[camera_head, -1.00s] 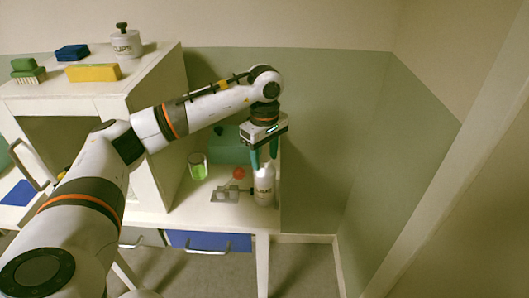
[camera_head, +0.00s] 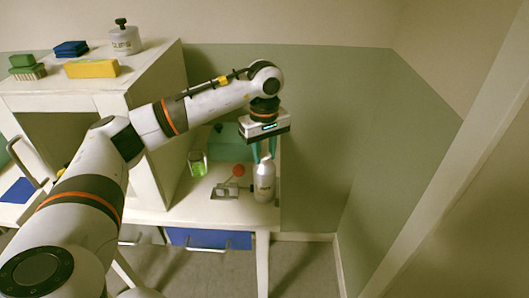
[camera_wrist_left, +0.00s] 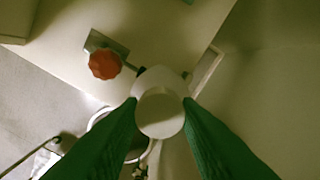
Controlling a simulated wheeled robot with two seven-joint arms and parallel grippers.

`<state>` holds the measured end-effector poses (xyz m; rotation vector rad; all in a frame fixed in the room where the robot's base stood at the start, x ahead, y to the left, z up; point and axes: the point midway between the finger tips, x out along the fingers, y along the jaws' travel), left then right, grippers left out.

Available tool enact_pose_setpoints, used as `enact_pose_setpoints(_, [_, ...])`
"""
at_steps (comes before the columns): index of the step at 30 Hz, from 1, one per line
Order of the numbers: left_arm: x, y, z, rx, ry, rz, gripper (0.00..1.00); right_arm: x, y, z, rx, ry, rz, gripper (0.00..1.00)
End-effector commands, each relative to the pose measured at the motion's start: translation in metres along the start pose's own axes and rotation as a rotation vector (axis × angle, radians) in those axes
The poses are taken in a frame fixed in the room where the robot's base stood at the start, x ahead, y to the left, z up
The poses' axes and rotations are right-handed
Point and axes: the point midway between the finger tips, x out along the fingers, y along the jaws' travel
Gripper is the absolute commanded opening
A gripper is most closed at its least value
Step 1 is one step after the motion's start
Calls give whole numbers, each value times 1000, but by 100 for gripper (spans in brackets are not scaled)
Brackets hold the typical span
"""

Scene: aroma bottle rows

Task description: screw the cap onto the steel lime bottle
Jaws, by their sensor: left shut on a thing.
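The steel lime bottle (camera_head: 264,185) stands upright near the right edge of the white table, a dark label on its side. My left gripper (camera_head: 264,155) points straight down over it, its green fingers at the bottle's top. In the left wrist view the fingers (camera_wrist_left: 161,110) are shut on a pale round cap (camera_wrist_left: 160,114), with the wider bottle shoulder (camera_wrist_left: 158,78) just behind it. The cap lines up over the bottle's mouth; the thread is hidden, so I cannot tell how far it sits on. My right gripper is not in view.
Left of the bottle stand a red knob (camera_head: 238,170) on a grey plate (camera_head: 224,191) and a glass with green liquid (camera_head: 197,165). A teal box (camera_head: 228,148) is behind. A white cabinet (camera_head: 150,130) rises at left. Free space lies right of the table.

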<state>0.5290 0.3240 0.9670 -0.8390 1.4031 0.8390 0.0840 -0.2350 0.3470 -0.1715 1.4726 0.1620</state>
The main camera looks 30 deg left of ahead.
Motion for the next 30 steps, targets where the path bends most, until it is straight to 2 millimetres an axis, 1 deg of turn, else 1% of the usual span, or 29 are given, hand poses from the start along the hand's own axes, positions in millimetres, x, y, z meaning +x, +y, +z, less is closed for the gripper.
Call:
enact_pose_setpoints(3, [2, 0, 0, 199, -1, 0, 8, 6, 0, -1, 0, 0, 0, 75])
enact_pose_setpoints(19, [2, 0, 0, 1111, -1, -1, 8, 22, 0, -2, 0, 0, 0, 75])
enact_pose_setpoints(20, [1, 0, 0, 1099, 0, 0, 35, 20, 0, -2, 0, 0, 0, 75])
enact_pose_setpoints(21, [0, 0, 0, 1095, 0, 0, 42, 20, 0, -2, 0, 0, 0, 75])
enact_pose_setpoints(23, [1, 0, 0, 1094, 0, 0, 52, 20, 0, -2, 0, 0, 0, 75])
enact_pose_setpoints(24, [1, 0, 0, 1094, 0, 0, 53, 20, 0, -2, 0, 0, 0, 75])
enact_pose_setpoints(30, [1, 0, 0, 1092, 0, 0, 53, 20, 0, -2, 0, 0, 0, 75])
